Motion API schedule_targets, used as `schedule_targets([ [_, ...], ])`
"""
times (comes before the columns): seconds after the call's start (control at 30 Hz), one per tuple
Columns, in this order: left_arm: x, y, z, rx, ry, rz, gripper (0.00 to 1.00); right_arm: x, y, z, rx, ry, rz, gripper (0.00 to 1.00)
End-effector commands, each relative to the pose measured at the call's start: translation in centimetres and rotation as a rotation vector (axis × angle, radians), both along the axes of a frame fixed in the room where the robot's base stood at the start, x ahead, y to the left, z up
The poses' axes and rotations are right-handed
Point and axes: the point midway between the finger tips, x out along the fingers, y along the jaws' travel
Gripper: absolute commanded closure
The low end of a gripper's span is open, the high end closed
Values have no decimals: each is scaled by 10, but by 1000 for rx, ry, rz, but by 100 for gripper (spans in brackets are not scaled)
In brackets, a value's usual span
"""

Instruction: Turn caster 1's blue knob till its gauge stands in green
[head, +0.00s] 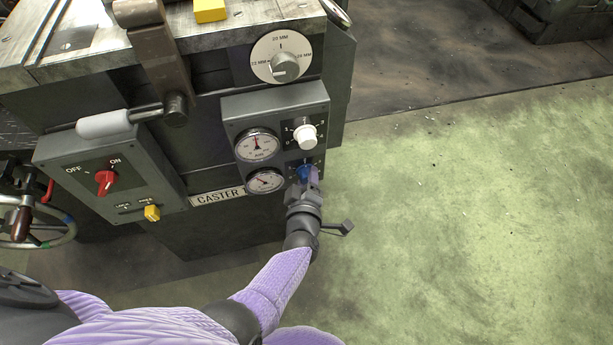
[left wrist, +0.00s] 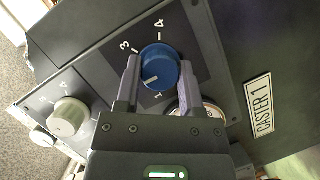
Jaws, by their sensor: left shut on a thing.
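Caster 1's blue knob (head: 305,173) sits at the lower right of the grey gauge panel, and its round face shows in the left wrist view (left wrist: 160,66). My left gripper (head: 308,181) has a finger on each side of the knob and is shut on it; the fingers also show in the left wrist view (left wrist: 159,78). The knob's white mark points to the lower left there, between the 1 and the 3. The lower gauge (head: 265,181) is left of the knob; its needle and colours are too small to read surely. My right gripper is out of view.
A white knob (head: 305,137) and an upper gauge (head: 257,145) are above on the panel. The CASTER 1 plate (head: 218,197) is at lower left. A switch box with a red switch (head: 105,182) is further left. Open green floor (head: 450,220) lies right.

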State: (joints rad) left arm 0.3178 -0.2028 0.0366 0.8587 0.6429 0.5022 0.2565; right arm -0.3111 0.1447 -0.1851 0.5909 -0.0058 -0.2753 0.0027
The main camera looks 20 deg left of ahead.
Motion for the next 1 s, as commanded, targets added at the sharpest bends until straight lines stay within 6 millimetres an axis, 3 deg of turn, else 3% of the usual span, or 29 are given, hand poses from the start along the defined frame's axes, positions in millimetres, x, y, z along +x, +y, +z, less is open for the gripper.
schedule_targets([
  [0.73, -1, -1, -1, 62, 46, -1, 100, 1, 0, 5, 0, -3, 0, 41],
  [0.77, -1, -1, -1, 62, 46, -1, 45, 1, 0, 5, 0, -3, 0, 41],
  [0.9, 0, 0, -1, 62, 44, -1, 16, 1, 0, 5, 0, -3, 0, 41],
  [1.0, 0, 0, -1, 62, 44, 0, 16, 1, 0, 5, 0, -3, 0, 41],
])
